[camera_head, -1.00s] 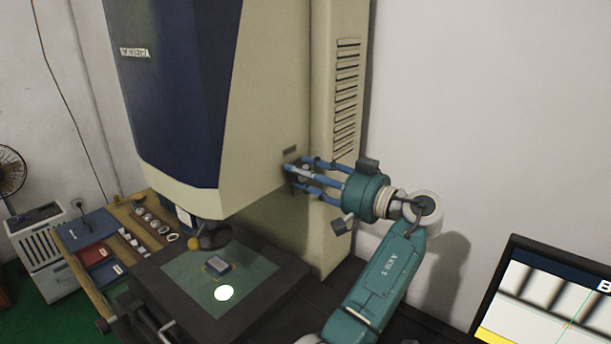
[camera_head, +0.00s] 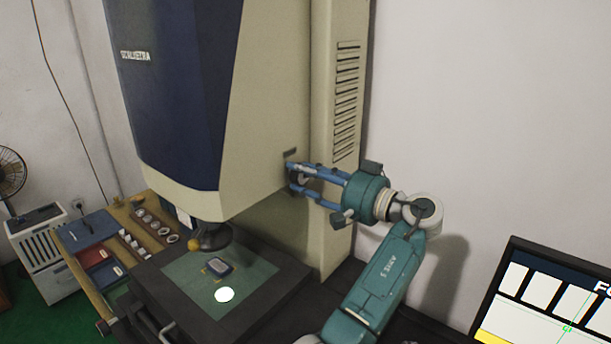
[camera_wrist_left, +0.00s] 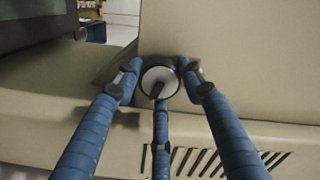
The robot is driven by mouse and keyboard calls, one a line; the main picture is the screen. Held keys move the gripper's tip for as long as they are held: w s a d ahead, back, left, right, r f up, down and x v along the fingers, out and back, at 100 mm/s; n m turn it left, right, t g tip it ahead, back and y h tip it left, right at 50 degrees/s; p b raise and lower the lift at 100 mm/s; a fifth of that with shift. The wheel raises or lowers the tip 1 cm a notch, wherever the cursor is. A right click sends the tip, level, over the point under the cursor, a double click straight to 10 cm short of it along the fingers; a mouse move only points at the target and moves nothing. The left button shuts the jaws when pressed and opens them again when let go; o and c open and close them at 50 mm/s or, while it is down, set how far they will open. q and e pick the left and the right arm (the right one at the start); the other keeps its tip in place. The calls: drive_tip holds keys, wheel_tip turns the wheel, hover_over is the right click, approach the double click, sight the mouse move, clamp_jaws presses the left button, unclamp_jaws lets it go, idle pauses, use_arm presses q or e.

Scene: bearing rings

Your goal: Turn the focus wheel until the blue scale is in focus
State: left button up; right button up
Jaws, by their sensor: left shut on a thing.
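The focus wheel (camera_wrist_left: 160,82) is a round knob with a pale face and dark rim on the beige side of the machine. In the head view it is mostly hidden by my fingers. My left gripper (camera_head: 299,178) has blue fingers and is shut around the wheel's rim; it also shows in the left wrist view (camera_wrist_left: 158,88). My right gripper is not in view.
The tall blue and beige machine (camera_head: 255,130) fills the middle. Its dark stage (camera_head: 270,300) has a bright light spot (camera_head: 224,295). A wooden bench (camera_head: 165,210) with rings and boxes stands left. The wall on the right is bare.

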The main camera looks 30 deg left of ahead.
use_arm(q)
drive_tip(key=o, duration=1.1)
drive_tip(key=shift+a+r, duration=0.1)
drive_tip(key=shift+r, duration=0.35)
drive_tip(key=shift+a+f, duration=0.1)
drive_tip(key=shift+f, duration=0.15)
drive_tip(key=d, duration=0.7)
drive_tip(key=shift+s+d, duration=0.25)
